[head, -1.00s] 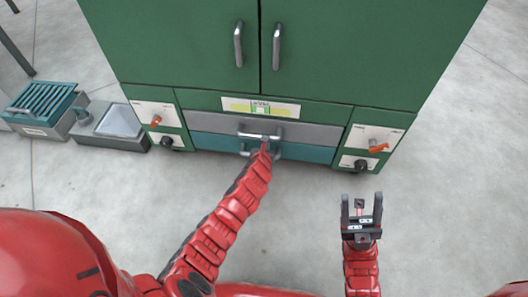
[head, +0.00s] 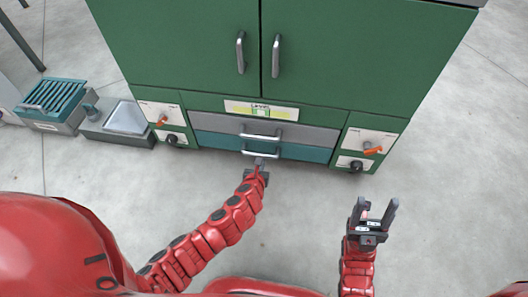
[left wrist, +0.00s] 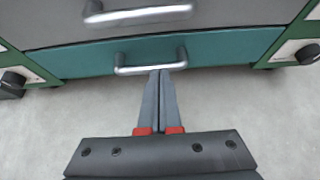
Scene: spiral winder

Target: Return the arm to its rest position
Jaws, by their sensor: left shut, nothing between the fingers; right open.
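My left gripper (head: 259,162) is in front of the green cabinet's lower drawers in the head view. In the left wrist view its two fingers (left wrist: 159,76) are together with nothing between them, and the tips appear just below the lower handle (left wrist: 150,68). Whether they touch that handle I cannot tell. My right gripper (head: 376,206) is open and empty, held over the floor at the right with its fingers pointing up in the picture.
The green cabinet (head: 340,55) has a grey drawer (head: 315,135) above a teal drawer (head: 308,153), both looking shut. Knob panels (head: 368,142) flank them. A grey unit with a tray (head: 122,118) and a teal slatted box (head: 52,98) stand at the left. The floor in front is clear.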

